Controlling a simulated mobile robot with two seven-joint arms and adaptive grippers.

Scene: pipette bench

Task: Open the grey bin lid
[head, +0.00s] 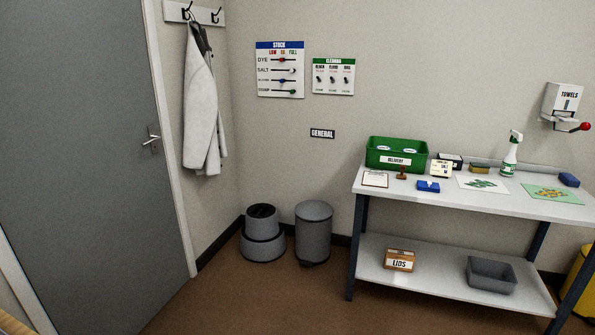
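The grey bin (313,240) stands on the floor against the back wall, below the sign reading GENERAL (322,133). It is a round, upright bin. Its grey lid (313,210) lies flat across the top and looks closed. A small dark part, perhaps a pedal, shows at the foot of the bin. Neither of my grippers is in the head view, so I cannot see where they are relative to the bin.
A round grey step stool (262,248) stands just left of the bin. A white bench (450,205) with a lower shelf is to its right. A grey door (75,150) is at the left. The brown floor (250,300) before the bin is clear.

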